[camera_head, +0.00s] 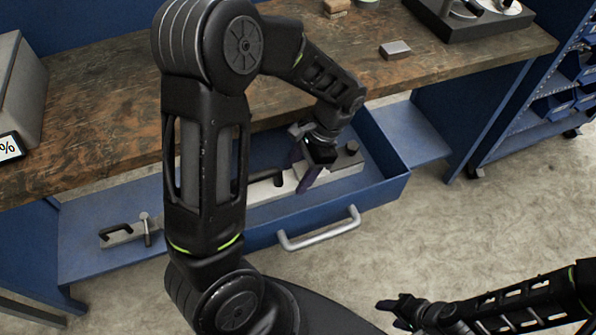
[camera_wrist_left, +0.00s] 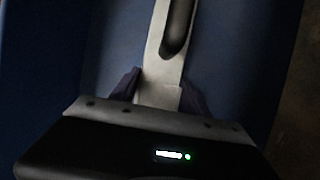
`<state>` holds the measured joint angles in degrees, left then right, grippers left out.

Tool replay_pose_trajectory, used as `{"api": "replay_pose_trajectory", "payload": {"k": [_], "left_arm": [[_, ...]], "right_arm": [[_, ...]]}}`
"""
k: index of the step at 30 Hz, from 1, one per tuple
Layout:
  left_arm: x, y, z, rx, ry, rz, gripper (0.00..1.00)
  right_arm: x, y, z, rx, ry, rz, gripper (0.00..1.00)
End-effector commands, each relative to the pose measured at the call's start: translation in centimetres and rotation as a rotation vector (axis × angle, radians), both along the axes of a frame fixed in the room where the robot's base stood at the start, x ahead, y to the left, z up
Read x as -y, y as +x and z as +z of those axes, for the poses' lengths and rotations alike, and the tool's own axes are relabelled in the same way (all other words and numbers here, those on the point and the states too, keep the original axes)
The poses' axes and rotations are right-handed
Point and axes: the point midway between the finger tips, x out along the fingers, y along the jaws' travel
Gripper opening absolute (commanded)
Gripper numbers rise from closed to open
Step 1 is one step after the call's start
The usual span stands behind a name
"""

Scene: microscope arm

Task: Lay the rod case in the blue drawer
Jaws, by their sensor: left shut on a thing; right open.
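The rod case (camera_head: 343,167) is a long pale grey bar with a dark handle, lying along the inside of the open blue drawer (camera_head: 385,190). My left gripper (camera_head: 308,177) is down inside the drawer, shut on the case near its right end. In the left wrist view, the case (camera_wrist_left: 157,92) runs away between the dark fingers (camera_wrist_left: 158,92), with blue surface on both sides. My left arm hides the middle part of the drawer and case. Whether the case rests on the drawer floor is not clear. My right gripper (camera_head: 398,310) is open and empty, at lower right.
A grey bar with a black handle (camera_head: 116,234) and an upright silver pin shows left of my arm; I cannot tell if it joins the case. The wooden bench top (camera_head: 100,110) overhangs the drawer's back. A small grey block (camera_head: 395,49) sits on it. Floor at right is clear.

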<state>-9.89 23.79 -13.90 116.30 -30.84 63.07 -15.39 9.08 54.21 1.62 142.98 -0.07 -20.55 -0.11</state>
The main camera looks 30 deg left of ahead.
Motion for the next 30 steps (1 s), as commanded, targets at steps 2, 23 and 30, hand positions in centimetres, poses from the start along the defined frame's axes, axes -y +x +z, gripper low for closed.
{"api": "replay_pose_trajectory", "payload": {"k": [2,23,30], "left_arm": [[0.0,0.0,0.0,0.000,0.000,0.000,0.59],[0.3,0.6,1.7,0.004,0.000,0.000,0.76],[1.3,2.1,6.0,0.005,0.000,-0.001,0.76]], "right_arm": [[0.0,0.0,0.0,0.000,0.000,0.000,0.50],[0.0,0.0,0.3,0.000,0.000,0.000,0.50],[0.0,0.0,0.6,0.000,0.000,0.000,0.50]]}}
